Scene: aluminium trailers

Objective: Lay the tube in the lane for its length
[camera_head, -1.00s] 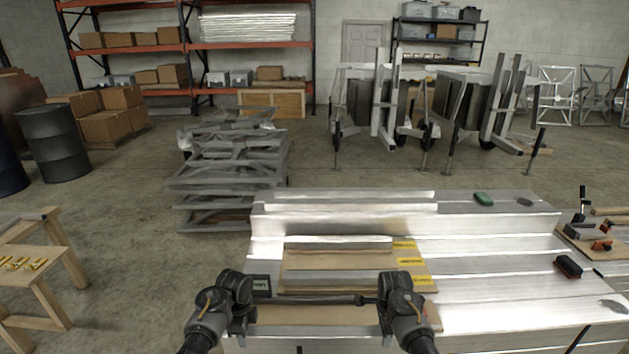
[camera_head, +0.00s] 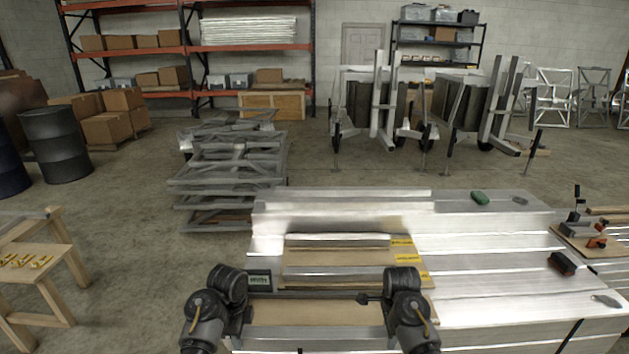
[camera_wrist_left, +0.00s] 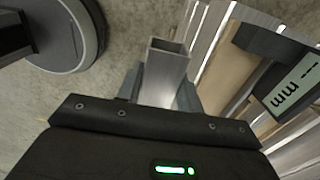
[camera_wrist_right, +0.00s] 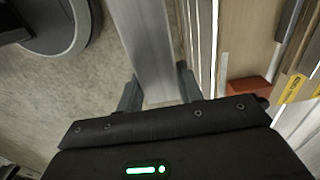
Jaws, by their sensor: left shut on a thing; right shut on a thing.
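A square silver tube (camera_head: 312,339) spans between my two grippers at the near edge of the bench. My left gripper (camera_head: 236,322) is shut on it near its left end; the hollow end (camera_wrist_left: 168,46) shows in the left wrist view. My right gripper (camera_head: 390,318) is shut on it further right; the tube also runs between the jaws in the right wrist view (camera_wrist_right: 146,45). Floor shows beside the tube in both wrist views. A wooden board (camera_head: 300,258) with silver strips and yellow labels (camera_head: 408,258) lies beyond the tube; I cannot tell which gap is the lane.
A gauge marked mm (camera_head: 258,280) stands at the board's left; it also shows in the left wrist view (camera_wrist_left: 290,85). A wooden trestle (camera_head: 45,255) stands left.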

